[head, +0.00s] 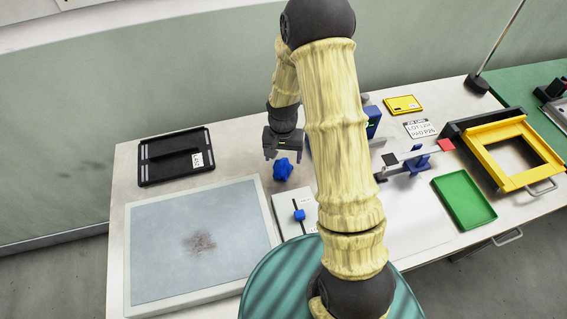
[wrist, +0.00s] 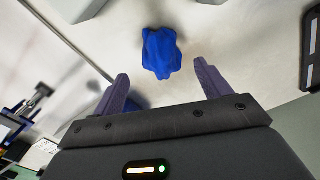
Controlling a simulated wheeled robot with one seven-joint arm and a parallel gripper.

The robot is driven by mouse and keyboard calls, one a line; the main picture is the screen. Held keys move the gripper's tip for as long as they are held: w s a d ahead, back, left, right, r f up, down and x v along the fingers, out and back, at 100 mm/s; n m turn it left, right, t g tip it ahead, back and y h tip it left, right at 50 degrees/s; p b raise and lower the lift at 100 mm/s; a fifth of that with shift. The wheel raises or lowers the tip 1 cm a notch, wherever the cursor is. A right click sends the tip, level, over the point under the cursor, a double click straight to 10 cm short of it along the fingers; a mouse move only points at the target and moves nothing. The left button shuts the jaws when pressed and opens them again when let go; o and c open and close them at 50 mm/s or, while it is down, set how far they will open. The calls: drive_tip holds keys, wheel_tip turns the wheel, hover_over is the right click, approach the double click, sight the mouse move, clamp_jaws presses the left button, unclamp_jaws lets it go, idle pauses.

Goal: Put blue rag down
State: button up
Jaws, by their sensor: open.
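The blue rag (head: 283,169) is a crumpled bundle on the white table, just right of the top right corner of the grey framed panel. In the wrist view the rag (wrist: 161,53) lies ahead of the fingertips, between their lines, and touches neither finger. My gripper (head: 278,152) is just above and behind the rag in the head view. In the wrist view my gripper (wrist: 160,70) has its two purple fingers spread wide with nothing between them. Whether the rag rests fully flat on the table is hard to tell.
A grey panel with a dark smudge (head: 200,242) lies at front left. A black tray (head: 177,157) is behind it. A green tray (head: 464,199) and yellow frame (head: 514,152) are at right. My arm hides the table's middle.

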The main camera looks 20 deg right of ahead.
wheel_tip(320, 180, up, 6)
drive_tip(key=shift+r+b, duration=0.25)
drive_tip(key=shift+b, duration=0.2)
drive_tip(key=shift+a, duration=0.1)
drive_tip(key=s+r+n+t, duration=0.2)
drive_tip(key=s+r+n, duration=0.2)
drive_tip(key=s+r, duration=0.5)
drive_tip(key=s, duration=0.5)
drive_tip(key=shift+s+r+t, duration=0.15)
drive_tip(key=shift+t, duration=0.15)
drive_tip(key=shift+o, duration=0.4)
idle(0.5)
drive_tip(key=m+g+b, duration=0.3)
drive_tip(key=m, duration=0.1)
hover_over(283, 163)
drive_tip(key=f, duration=0.3)
drive_tip(key=shift+w+f, duration=0.2)
drive_tip(key=shift+w, duration=0.15)
